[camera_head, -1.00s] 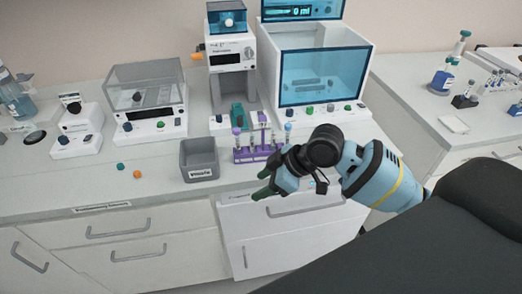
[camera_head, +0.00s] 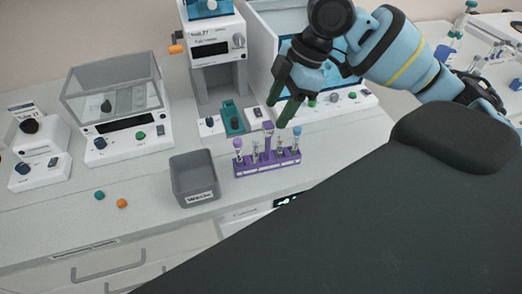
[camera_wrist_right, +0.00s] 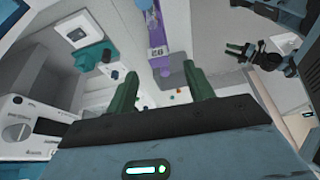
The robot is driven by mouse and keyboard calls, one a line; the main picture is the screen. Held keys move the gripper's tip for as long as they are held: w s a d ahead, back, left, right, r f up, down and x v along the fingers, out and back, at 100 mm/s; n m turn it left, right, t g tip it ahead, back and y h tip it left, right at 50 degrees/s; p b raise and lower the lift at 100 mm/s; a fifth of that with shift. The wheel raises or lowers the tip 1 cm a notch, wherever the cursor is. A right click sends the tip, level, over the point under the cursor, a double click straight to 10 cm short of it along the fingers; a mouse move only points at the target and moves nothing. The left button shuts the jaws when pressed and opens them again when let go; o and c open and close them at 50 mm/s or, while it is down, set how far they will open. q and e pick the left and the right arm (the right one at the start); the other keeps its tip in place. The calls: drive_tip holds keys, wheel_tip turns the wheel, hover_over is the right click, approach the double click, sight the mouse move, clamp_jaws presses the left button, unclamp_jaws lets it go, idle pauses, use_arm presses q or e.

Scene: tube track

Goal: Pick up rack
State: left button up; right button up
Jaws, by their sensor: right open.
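The purple rack (camera_head: 268,164) stands upright on the counter in the head view, holding several capped tubes and a taller purple post in its middle. It also shows in the right wrist view (camera_wrist_right: 157,40), beyond the fingers. My right gripper (camera_head: 278,112) is open and empty, its green fingers pointing down above and slightly right of the rack's post, apart from it. Its two fingers are spread in the right wrist view (camera_wrist_right: 160,88). What looks like my left gripper (camera_wrist_right: 239,51) shows small at the right of that view; its opening is unclear.
A grey waste bin (camera_head: 195,181) stands just left of the rack. A white device (camera_head: 215,55) with a teal part (camera_head: 232,118) and a glass-fronted cabinet (camera_head: 335,100) stand behind. A teal cap (camera_head: 99,195) and an orange cap (camera_head: 122,203) lie on the counter further left.

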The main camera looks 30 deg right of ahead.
sight(269, 124)
drive_tip(key=shift+s+a+f, duration=0.15)
drive_tip(key=shift+s+f, duration=0.15)
drive_tip(key=shift+a+f, duration=0.2)
drive_tip(key=shift+f, duration=0.25)
drive_tip(key=shift+w+a+f, duration=0.2)
drive_tip(key=shift+w+f, duration=0.1)
drive_tip(key=shift+f, duration=0.2)
drive_tip(key=x, duration=0.5)
drive_tip(key=shift+w, duration=0.25)
clamp_jaws()
